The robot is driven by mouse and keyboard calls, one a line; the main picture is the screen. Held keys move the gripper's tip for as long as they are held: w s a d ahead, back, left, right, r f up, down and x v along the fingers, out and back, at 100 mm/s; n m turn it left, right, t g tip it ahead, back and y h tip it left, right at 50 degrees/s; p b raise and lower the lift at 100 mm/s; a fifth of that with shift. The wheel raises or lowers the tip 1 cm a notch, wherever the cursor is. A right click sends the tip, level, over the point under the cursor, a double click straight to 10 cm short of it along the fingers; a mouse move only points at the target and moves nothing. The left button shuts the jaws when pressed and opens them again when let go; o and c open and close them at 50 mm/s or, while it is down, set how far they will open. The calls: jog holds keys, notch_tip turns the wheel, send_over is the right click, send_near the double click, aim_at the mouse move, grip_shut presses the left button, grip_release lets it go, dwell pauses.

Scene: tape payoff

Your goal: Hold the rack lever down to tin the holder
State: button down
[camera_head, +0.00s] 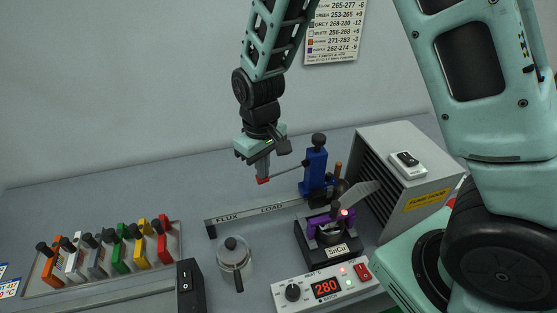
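The rack lever (285,172) is a thin grey rod. It runs left from the blue rack post (316,170) and tilts slightly down to a red end. My gripper (263,177) points down at that red end, touching or overlapping it. Its fingers are small and seen side-on, so I cannot tell whether they are closed. A purple holder (318,220) is at the black solder pot (331,250) labelled SnCu, below the post. The post and a grey plate partly hide it, and I cannot tell its depth in the pot.
A rail (236,220) marked FLUX and LOAD runs left of the post. A lidded metal pot (234,262) stands in front. The heater controller (328,289) reads 280. A fume extractor (400,170) stands at right. Several coloured holders (120,255) sit in a rack at left.

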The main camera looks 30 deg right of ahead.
jog(key=shift+r, duration=0.1)
notch_tip(320, 180, up, 8)
jog(key=p, duration=0.7)
jog(key=shift+r, duration=0.15)
dwell(0.6)
dwell(0.3)
jog(key=s+a+n+b, duration=0.2)
jog(key=s+b, duration=0.3)
jog(key=s, duration=0.6)
jog(key=s+a+f+n+b, duration=0.1)
jog(key=s+a+b, duration=0.3)
jog(key=s, duration=0.7)
jog(key=shift+a+f+n+y+b, duration=0.25)
jog(key=shift+n+b, duration=0.25)
jog(key=shift+b, duration=0.75)
jog(key=shift+d, duration=0.15)
